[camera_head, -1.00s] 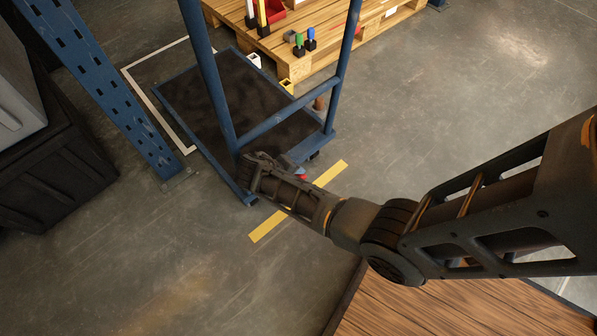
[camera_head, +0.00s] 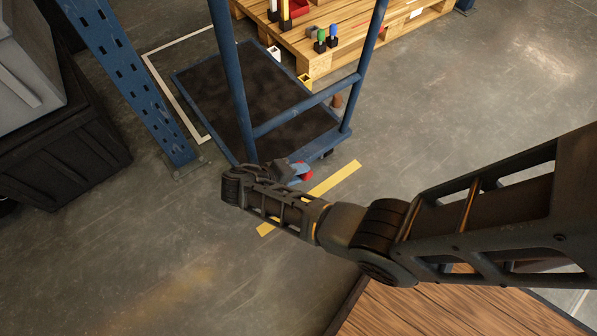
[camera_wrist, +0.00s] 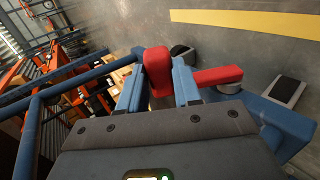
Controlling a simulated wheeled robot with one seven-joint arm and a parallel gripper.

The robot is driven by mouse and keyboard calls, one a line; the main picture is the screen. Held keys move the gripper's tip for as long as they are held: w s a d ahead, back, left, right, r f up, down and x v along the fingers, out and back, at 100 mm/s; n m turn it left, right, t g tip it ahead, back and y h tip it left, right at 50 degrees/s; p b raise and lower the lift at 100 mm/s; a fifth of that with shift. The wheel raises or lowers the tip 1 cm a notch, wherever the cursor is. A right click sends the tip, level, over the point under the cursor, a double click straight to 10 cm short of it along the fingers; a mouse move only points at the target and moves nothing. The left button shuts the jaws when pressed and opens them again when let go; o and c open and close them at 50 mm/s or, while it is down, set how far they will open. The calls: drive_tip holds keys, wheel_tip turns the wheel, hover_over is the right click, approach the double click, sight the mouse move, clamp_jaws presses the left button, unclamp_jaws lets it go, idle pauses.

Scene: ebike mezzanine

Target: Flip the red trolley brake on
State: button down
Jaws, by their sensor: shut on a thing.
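The blue trolley with a dark deck (camera_head: 215,95) and tall blue tube handle (camera_head: 236,90) stands ahead in the head view. My gripper (camera_head: 292,171) is low at the trolley's near edge. In the wrist view, the two blue fingers of my gripper (camera_wrist: 159,75) close around an upright red part (camera_wrist: 156,64), which looks like the trolley brake. A second red bar (camera_wrist: 218,76) sticks out just right of the right finger. In the head view, a bit of red (camera_head: 305,172) shows beside the fingers; my wrist hides the rest.
A yellow floor stripe (camera_head: 335,180) runs beside the trolley. A blue rack post (camera_head: 130,80) and dark crate (camera_head: 60,150) stand left. A wooden pallet (camera_head: 330,50) holding small items lies behind. A wooden surface (camera_head: 440,312) fills the bottom right. The right floor is clear.

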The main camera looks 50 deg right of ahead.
drive_tip(key=shift+a+f, duration=0.2)
drive_tip(key=shift+a, duration=0.05)
drive_tip(key=c, duration=0.8)
unclamp_jaws()
drive_tip(key=p+v, duration=0.2)
drive_tip(key=v, duration=0.5)
drive_tip(key=shift+a+r, duration=0.25)
drive_tip(key=shift+r, duration=0.05)
